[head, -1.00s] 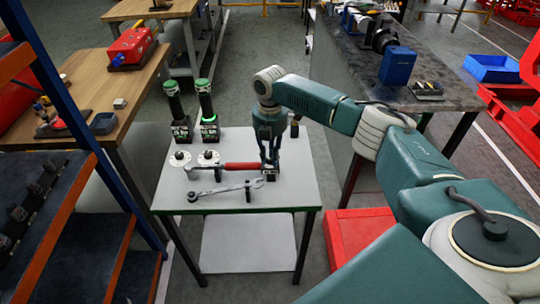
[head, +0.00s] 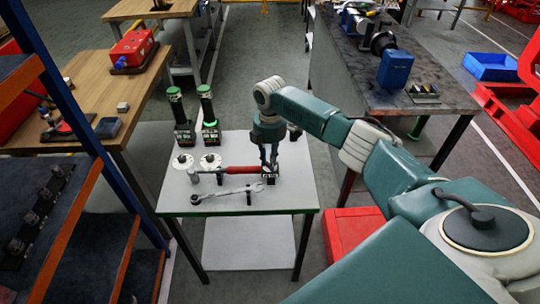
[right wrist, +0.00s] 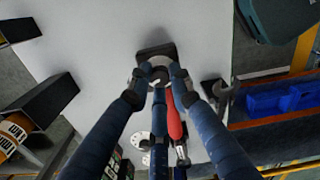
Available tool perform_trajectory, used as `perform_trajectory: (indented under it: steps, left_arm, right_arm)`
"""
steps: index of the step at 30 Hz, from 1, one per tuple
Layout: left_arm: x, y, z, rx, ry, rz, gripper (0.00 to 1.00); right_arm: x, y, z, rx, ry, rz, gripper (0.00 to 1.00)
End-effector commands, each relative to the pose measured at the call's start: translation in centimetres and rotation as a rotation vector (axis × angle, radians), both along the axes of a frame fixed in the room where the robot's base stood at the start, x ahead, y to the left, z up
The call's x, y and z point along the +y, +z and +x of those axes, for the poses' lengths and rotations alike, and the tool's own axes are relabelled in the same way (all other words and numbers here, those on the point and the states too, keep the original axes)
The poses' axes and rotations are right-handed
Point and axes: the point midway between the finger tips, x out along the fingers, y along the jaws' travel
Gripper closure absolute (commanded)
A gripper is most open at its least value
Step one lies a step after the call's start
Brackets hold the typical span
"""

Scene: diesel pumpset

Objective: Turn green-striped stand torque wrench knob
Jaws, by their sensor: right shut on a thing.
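The white-topped stand (head: 300,185) has a green stripe along its front edge. The torque wrench (head: 235,170) with a red handle lies across it on small dark supports. My right gripper (head: 269,168) points down at the wrench's right end. In the right wrist view my right gripper (right wrist: 159,73) has its fingers closed around the round metallic knob (right wrist: 158,74), in front of a black support block (right wrist: 154,50). The red handle (right wrist: 175,122) shows between the fingers. In the head view the fingers hide the knob. My left gripper is not in view.
An open-end wrench (head: 228,193) lies along the stand's front. Two black tools with green tops (head: 180,115) (head: 208,110) stand upright at its back left, behind white discs (head: 182,162). A red box (head: 350,232) is on the floor at right. A blue-framed shelf (head: 75,110) is at left.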

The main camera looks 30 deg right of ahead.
Motion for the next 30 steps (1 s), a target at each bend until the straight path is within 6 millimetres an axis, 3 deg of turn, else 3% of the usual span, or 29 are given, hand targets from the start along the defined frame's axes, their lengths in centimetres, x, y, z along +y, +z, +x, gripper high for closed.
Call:
perform_trajectory:
  steps: [6, 18, 30]
  left_arm:
    - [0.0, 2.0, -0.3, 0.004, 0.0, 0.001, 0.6]
    - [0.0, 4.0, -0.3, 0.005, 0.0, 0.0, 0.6]
    - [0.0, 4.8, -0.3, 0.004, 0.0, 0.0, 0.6]
  right_arm:
    - [0.2, 0.4, 0.0, 0.001, -0.208, 0.003, 1.0]
    - [0.1, 0.3, 0.0, 0.002, -0.536, 0.003, 1.0]
    - [0.0, 0.1, 0.1, 0.0, -0.694, 0.001, 1.0]
